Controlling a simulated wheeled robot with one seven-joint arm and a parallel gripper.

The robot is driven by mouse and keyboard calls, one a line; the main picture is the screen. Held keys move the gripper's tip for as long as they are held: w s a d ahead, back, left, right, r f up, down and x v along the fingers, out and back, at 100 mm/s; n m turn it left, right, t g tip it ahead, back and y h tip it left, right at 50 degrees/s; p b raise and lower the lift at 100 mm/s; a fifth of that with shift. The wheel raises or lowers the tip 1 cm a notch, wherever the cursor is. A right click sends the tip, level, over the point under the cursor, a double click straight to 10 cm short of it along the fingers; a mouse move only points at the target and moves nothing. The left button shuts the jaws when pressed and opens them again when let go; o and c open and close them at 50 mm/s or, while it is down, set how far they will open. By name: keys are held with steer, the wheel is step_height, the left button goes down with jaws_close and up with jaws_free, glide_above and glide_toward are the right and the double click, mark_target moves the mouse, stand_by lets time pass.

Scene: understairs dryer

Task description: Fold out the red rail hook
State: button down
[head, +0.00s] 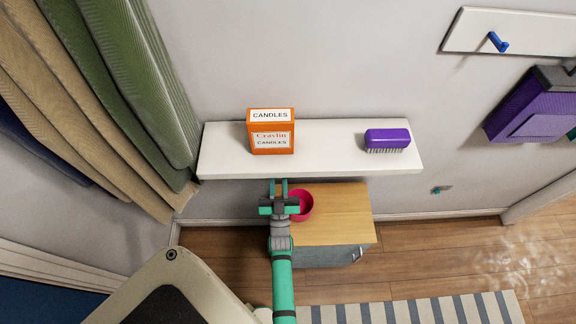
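No red rail hook shows in the head view. A blue hook (498,42) juts from a white rail board (545,32) on the wall at the top right. My gripper (279,183) is at the front edge of the white shelf, far left of and below that rail. Its two fingers point toward the shelf with a gap between them, and nothing shows between them. I cannot tell whether they touch the shelf edge.
The white shelf (335,162) bears an orange candle box (271,131) and a purple brush (387,139). A pink-red bowl (306,206) sits on a wooden-topped cabinet (345,215). Coats (110,80) hang at left; a purple bag (530,108) hangs at right.

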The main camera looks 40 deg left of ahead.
steer(key=shift+w+r, duration=0.1)
stand_by(0.4)
steer(key=c, duration=1.6)
jaws_free()
steer(key=shift+c, duration=0.2)
steer(key=v, duration=1.1)
